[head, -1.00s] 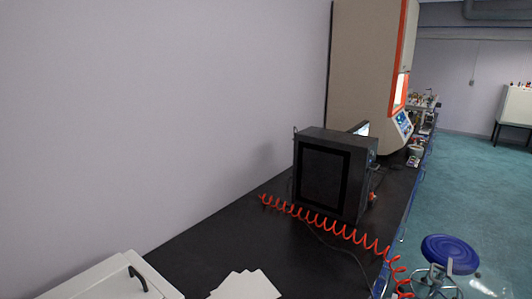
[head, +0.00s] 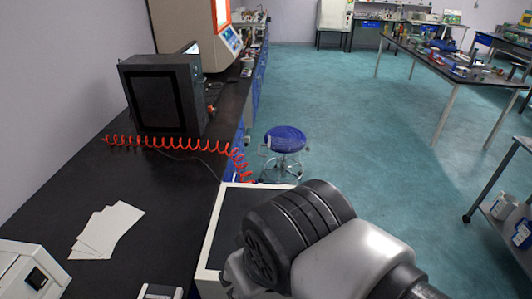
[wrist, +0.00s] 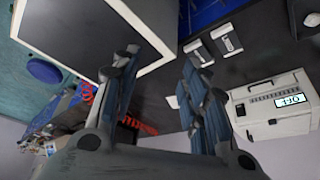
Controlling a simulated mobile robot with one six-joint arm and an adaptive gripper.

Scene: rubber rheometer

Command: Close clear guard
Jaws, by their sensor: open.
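I cannot make out a clear guard in either view. A tall beige machine with an orange-edged opening (head: 222,14) stands at the far end of the black bench, cut off by the top of the head view. My gripper (wrist: 160,64) shows in the wrist view with its two fingers apart and nothing between them. It hangs over the bench area near a large white-framed dark panel (wrist: 92,38). In the head view my arm hides the gripper.
A black box (head: 160,97) with a coiled red hose (head: 165,142) stands on the bench (head: 150,185). White sheets (head: 105,230) and a white device (head: 30,272), with its display in the wrist view (wrist: 290,99), are nearer.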

